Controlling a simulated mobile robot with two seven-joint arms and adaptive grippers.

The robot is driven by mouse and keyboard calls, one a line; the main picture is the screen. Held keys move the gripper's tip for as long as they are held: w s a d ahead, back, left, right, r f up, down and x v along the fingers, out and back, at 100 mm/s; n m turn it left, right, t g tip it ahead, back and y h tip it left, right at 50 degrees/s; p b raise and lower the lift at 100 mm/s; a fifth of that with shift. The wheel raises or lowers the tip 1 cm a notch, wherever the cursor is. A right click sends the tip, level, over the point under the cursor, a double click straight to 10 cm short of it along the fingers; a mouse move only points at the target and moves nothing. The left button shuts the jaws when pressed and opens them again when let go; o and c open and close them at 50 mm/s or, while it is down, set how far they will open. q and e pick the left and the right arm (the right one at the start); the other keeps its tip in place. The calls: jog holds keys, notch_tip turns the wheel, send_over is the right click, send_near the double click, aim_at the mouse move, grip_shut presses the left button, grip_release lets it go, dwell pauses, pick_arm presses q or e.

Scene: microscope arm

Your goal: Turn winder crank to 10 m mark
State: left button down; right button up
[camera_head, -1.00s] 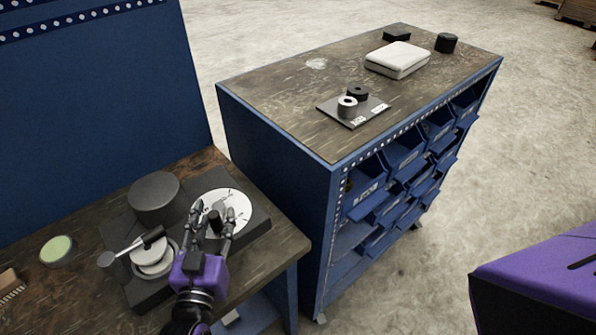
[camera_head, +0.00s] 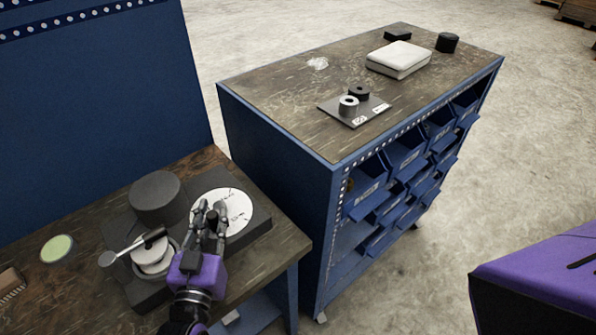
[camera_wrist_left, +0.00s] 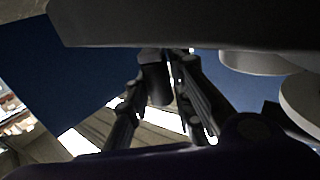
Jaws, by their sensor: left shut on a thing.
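The winder is a dark base on the wooden workbench with a white round dial (camera_head: 236,208) at its right end. The dial carries small dark marks, too small to read. My left gripper (camera_head: 210,213) is over the dial's left part, its fingers closed around a dark knob-like crank handle (camera_wrist_left: 156,82), which shows between the fingertips in the left wrist view (camera_wrist_left: 165,75). The fingers hide part of the dial and most of the handle in the head view. My right gripper is not in view.
On the same bench are a dark cylinder (camera_head: 156,196), a pale spool with a black-handled lever (camera_head: 152,258), and a green-topped disc (camera_head: 57,248). A blue cabinet (camera_head: 275,145) with drawer bins stands to the right, carrying two small rolls and a white box (camera_head: 398,58).

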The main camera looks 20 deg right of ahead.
pick_arm(q)
jog(key=shift+s+d, duration=0.1)
jog(key=shift+d, duration=0.15)
jog(key=shift+a+m+g+h, duration=0.25)
jog(key=shift+m+g+h, duration=0.3)
jog(key=shift+h, duration=0.35)
